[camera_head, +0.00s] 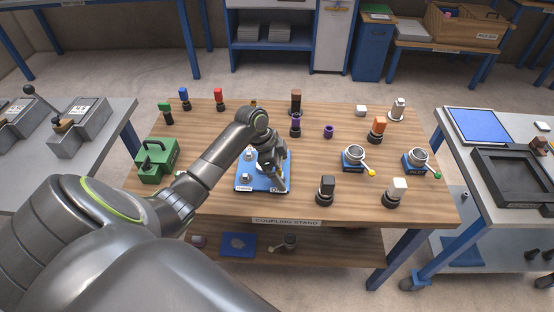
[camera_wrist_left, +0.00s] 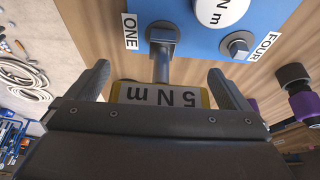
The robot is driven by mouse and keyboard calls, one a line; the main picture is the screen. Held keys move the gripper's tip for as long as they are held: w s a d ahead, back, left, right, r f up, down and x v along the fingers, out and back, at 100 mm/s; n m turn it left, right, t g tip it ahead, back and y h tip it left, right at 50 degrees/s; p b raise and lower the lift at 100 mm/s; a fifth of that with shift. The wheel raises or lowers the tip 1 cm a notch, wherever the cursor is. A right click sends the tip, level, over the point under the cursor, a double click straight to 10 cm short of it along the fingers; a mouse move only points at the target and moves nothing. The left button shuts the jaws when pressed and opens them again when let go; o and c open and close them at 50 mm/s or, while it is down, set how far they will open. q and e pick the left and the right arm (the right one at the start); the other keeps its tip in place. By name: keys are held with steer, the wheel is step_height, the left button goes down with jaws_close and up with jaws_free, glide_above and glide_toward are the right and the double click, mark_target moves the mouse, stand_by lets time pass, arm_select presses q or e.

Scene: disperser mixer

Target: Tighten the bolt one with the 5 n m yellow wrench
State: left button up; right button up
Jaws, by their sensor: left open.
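The 5 N m wrench (camera_wrist_left: 160,94) has a yellow-edged handle and a grey shaft in the left wrist view. Its grey head (camera_wrist_left: 163,34) sits at the spot beside the ONE label, over bolt one, which it hides. My left gripper (camera_wrist_left: 160,80) is open, with one finger on each side of the handle and gaps between. In the head view my left gripper (camera_head: 275,180) is low over the right part of the blue plate (camera_head: 246,187) and hides the wrench. Bolt four (camera_wrist_left: 239,46) stands by the FOUR label. My right gripper is not in view.
A green case (camera_head: 157,160) stands left on the wooden table (camera_head: 220,207). Black-based pieces (camera_head: 325,190) (camera_head: 396,193) stand near the front edge. A purple piece (camera_head: 295,126) is behind the plate.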

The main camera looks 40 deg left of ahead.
arm_select(q)
steer(key=b+v, duration=0.1)
steer(key=v, duration=1.6)
steer(key=shift+r, duration=0.2)
